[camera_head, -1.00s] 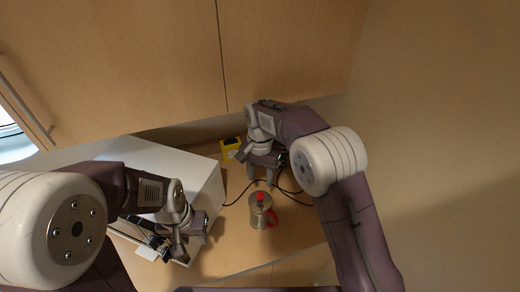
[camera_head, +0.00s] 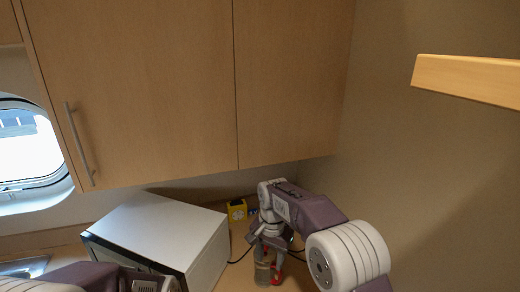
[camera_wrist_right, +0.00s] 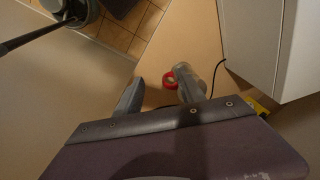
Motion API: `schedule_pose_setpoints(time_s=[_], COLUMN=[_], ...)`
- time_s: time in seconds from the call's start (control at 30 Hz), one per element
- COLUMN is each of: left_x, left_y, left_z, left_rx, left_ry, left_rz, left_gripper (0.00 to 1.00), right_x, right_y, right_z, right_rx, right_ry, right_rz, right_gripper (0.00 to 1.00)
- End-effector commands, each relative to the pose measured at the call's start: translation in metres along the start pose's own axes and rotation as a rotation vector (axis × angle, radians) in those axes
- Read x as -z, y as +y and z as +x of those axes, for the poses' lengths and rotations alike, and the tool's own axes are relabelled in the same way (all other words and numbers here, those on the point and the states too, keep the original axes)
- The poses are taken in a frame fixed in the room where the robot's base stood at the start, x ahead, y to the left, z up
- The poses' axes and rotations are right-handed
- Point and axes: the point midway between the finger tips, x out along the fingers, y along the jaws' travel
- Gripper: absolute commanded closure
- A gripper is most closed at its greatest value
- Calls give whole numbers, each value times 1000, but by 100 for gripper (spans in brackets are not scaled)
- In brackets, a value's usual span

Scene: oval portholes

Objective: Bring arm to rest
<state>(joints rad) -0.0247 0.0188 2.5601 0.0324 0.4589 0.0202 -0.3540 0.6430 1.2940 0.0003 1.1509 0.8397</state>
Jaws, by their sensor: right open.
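My right gripper (camera_head: 268,256) points down over the counter at the right of the white box-shaped appliance. It is open, and in the right wrist view its two fingers (camera_wrist_right: 160,92) stand apart with nothing held between them. A clear jar-like vessel (camera_head: 262,274) with a red handle stands below the gripper. In the right wrist view the vessel (camera_wrist_right: 192,80) is beyond the right-hand finger and partly hidden by it. I cannot tell whether they touch. Part of my left arm shows at the bottom left, but its gripper is out of view.
The white appliance (camera_head: 165,232) with a dark front stands on the counter at left. A yellow box (camera_head: 237,210) and a black cable lie behind. Wooden cupboards (camera_head: 140,90) hang above. A wooden board end (camera_head: 470,80) juts in at upper right. An oval porthole (camera_head: 28,150) is at left.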

Motion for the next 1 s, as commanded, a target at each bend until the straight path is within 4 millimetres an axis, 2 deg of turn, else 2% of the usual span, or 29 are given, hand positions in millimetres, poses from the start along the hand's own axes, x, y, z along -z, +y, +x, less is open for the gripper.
schedule_pose_setpoints(time_s=[0.03,0.17,0.37,0.47,0.57,0.7,0.83,1.0], left_x=[-2,-4,-6,-8,-10,-11,-11,-11], left_y=[0,-1,-1,-2,-2,-2,-2,-2], left_z=[15,34,63,78,94,108,103,103], left_rx=[0,0,0,0,0,0,0,0], left_ry=[0,0,0,0,0,0,0,0], left_rz=[0,0,0,0,0,0,0,0], left_gripper=[64,64,64,64,64,64,64,64], right_x=[4,6,-7,-20,-42,-91,-128,-115], right_y=[12,47,105,136,171,219,240,234], right_z=[7,12,35,54,81,123,147,149], right_rx=[3,-3,-6,-4,-2,-2,-5,13], right_ry=[5,1,-2,-1,0,0,-7,56], right_rz=[24,84,122,106,58,-99,-311,-461], right_gripper=[54,54,54,54,54,54,54,54])
